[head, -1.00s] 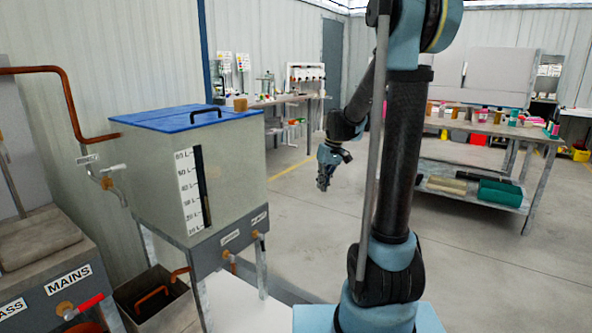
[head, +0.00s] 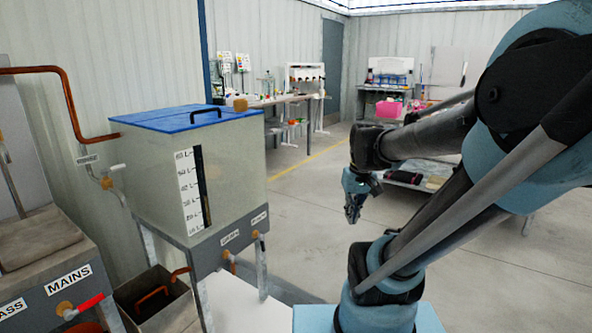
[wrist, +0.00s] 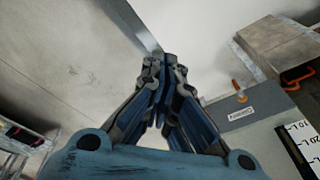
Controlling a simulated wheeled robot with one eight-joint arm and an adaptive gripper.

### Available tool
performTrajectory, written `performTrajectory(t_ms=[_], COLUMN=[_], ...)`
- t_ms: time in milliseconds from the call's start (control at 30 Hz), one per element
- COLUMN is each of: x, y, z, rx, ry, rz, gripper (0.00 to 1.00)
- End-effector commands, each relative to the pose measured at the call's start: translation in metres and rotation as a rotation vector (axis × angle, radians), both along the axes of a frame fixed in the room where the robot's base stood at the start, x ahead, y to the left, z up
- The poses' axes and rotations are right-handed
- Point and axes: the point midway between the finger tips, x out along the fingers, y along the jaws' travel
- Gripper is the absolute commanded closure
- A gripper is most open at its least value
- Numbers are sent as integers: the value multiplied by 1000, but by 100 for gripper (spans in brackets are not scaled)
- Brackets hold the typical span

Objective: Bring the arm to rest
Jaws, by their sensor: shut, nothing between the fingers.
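My gripper (head: 353,208) hangs at the end of my arm in the middle of the head view, pointing down over the open floor. It is to the right of the tank and apart from it. In the wrist view my gripper (wrist: 163,62) has its fingers together with nothing between them. My arm is folded, with its upper links leaning far to the right in the head view.
A clear tank (head: 229,162) with a blue lid and a litre scale stands at left on a metal frame. A MAINS valve with a red handle (head: 90,302) is at lower left. Workbenches (head: 290,99) stand at the back. The floor (head: 310,215) between is clear.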

Motion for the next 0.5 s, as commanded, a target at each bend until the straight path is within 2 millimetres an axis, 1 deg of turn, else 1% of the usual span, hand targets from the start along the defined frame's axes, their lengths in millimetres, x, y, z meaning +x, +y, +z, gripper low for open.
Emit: performTrajectory(t_ms=[33, 200, 400, 500], x=[-12, -43, -68, -75], y=[-3, -11, -19, -21], z=[-6, -23, -43, -49], rx=[-4, -22, -37, -42], ry=[-5, -21, -38, -44], rz=[-14, -62, -107, -121], gripper=[100, 100, 100, 100])
